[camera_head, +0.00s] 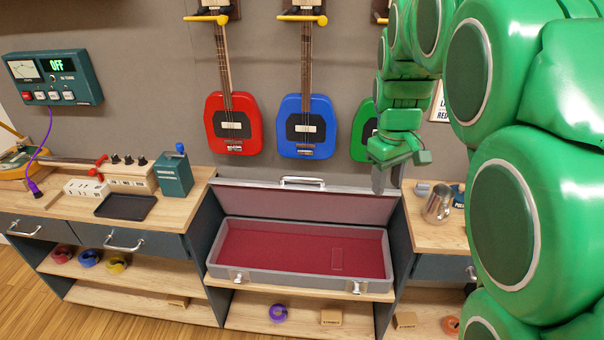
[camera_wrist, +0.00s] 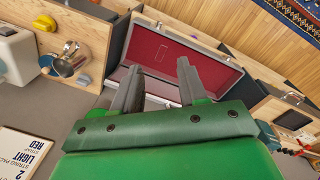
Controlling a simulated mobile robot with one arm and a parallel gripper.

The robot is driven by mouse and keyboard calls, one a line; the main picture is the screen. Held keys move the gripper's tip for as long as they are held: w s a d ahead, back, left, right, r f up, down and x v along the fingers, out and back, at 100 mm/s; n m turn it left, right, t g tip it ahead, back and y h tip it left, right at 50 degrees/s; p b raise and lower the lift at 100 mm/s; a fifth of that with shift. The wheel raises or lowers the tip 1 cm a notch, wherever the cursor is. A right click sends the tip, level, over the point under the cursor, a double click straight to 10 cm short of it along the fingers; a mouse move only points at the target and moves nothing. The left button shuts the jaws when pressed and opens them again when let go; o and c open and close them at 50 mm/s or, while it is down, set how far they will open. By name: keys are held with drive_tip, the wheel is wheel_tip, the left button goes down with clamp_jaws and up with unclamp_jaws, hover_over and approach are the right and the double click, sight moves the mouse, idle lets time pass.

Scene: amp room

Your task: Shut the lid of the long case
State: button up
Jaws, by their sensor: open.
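The long case (camera_head: 300,279) is grey with a dark red lining and sits in the gap between two workbench sections. Its lid (camera_head: 300,201) stands open, tilted back at the rear, with a handle (camera_head: 302,181) on its top edge. Two latches show on the front wall. My gripper (camera_head: 388,179) hangs above and behind the lid's right end, apart from it as far as I can tell. In the wrist view the gripper (camera_wrist: 158,85) is open and empty, fingers pointing toward the case (camera_wrist: 190,38). The inside looks empty except for a small red compartment piece.
Red (camera_head: 233,124), blue (camera_head: 305,127) and green guitars hang on the wall behind. A metal mug (camera_head: 438,204) stands on the right bench. A black tray (camera_head: 126,206) and a teal box (camera_head: 173,174) stand on the left bench. Tape rolls lie on the shelves below.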

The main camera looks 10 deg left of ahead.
drive_tip(key=w+a+f+n, duration=0.2)
drive_tip(key=w+a+n, duration=0.15)
drive_tip(key=w, duration=0.65)
drive_tip(key=n+t, duration=0.1)
drive_tip(key=n, duration=0.7)
approach(302, 178)
drive_tip(key=shift+y, duration=0.3)
drive_tip(key=shift+w+d+f, duration=0.1)
drive_tip(key=shift+w+f, duration=0.1)
drive_tip(key=shift+f, duration=1.15)
drive_tip(key=shift+w+d+f, duration=0.1)
drive_tip(key=shift+w+f, duration=0.15)
drive_tip(key=shift+f, duration=1.1)
drive_tip(key=shift+w+f, duration=0.2)
drive_tip(key=shift+f, duration=1.15)
clamp_jaws()
